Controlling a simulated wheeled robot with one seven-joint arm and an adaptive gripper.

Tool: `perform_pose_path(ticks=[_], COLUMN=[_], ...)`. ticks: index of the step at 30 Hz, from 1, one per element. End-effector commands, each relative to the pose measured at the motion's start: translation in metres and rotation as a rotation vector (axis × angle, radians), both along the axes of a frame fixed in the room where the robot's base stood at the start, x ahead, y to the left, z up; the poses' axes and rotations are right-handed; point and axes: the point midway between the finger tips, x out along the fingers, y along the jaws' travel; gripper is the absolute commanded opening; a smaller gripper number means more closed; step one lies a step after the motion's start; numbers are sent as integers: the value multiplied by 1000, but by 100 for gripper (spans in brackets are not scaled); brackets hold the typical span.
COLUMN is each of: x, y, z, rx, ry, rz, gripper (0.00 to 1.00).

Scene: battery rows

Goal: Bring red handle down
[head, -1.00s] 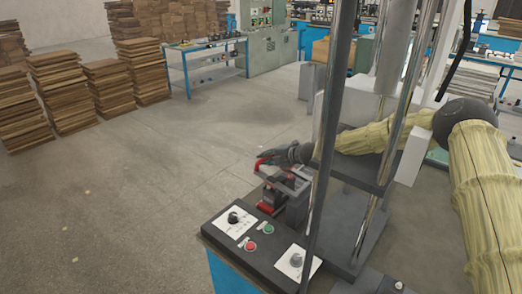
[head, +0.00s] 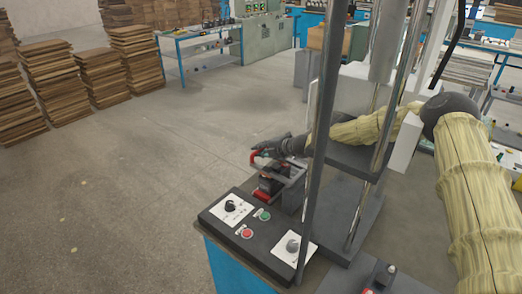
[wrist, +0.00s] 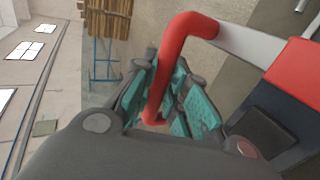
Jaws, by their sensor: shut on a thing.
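The red handle (wrist: 172,75) is a bent red bar on a grey arm in the wrist view. It passes between the teal pads of my gripper (wrist: 163,98), which is shut on it. In the head view the handle (head: 254,158) shows as a small red piece at the left end of my dark gripper (head: 266,149). It sits above a small black and red device at the back of the control panel. The fingers partly hide the handle in both views.
A black control panel (head: 228,230) with knobs, a green and a red button stands in front of the handle. Dark upright posts (head: 322,130) and shiny columns stand close around my arm. Stacked boards (head: 136,58) are far left; the floor left is clear.

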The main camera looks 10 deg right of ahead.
Motion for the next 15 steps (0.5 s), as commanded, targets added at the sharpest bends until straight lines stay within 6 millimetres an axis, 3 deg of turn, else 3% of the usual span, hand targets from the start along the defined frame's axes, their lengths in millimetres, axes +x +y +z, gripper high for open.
perform_pose_path(ticks=[3, 4, 7, 15], x=[-2, -2, -2, -1], y=[1, 1, 1, -1], z=[-6, -6, -5, -3], rx=[-3, -3, -3, -1], ry=[7, 7, 6, 3], rz=[2, 2, 1, 0], gripper=[0, 20, 37, 37])
